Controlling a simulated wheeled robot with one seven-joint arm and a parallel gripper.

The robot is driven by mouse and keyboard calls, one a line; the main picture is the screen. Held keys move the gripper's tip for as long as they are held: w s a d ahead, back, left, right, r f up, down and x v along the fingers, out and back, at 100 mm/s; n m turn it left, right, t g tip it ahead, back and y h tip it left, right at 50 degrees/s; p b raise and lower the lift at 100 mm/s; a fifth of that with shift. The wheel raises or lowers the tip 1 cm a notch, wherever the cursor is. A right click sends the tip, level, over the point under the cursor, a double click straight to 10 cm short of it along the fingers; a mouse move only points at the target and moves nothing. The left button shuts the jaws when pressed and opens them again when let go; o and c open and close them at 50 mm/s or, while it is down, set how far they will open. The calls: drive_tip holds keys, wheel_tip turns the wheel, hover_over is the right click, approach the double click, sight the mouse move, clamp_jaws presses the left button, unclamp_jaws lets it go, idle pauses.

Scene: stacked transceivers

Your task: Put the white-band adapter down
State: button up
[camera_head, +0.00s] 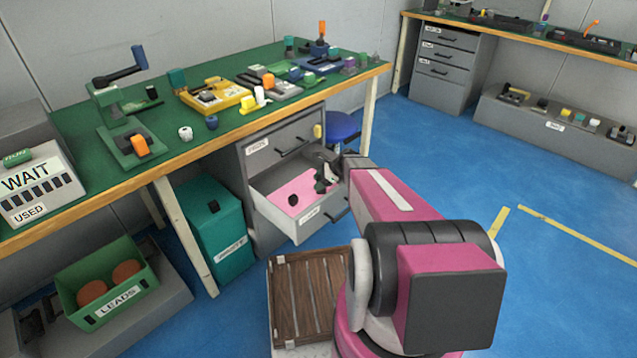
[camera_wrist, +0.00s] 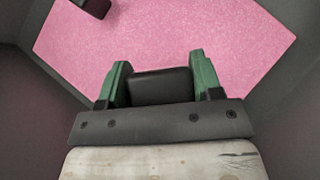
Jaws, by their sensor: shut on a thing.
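My gripper (camera_wrist: 159,72) has two green fingers, shut on a dark block, the adapter (camera_wrist: 160,87). No white band shows on the side I see. The held adapter is over the pink-lined floor of the open drawer (camera_head: 312,229); I cannot tell whether it touches the lining (camera_wrist: 190,35). In the head view my gripper (camera_head: 322,182) is inside the drawer, near its right back part, and the adapter cannot be made out clearly there.
Another dark piece (camera_wrist: 92,6) lies on the lining at the upper left of the wrist view; the head view shows a small dark piece (camera_head: 292,200) in the drawer. Drawer walls stand close on both sides. The green workbench (camera_head: 75,120) is above and left. Pink lining ahead is clear.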

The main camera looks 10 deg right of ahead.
drive_tip(key=o, duration=1.1)
drive_tip(key=shift+f, duration=0.1)
drive_tip(key=v, duration=1.2)
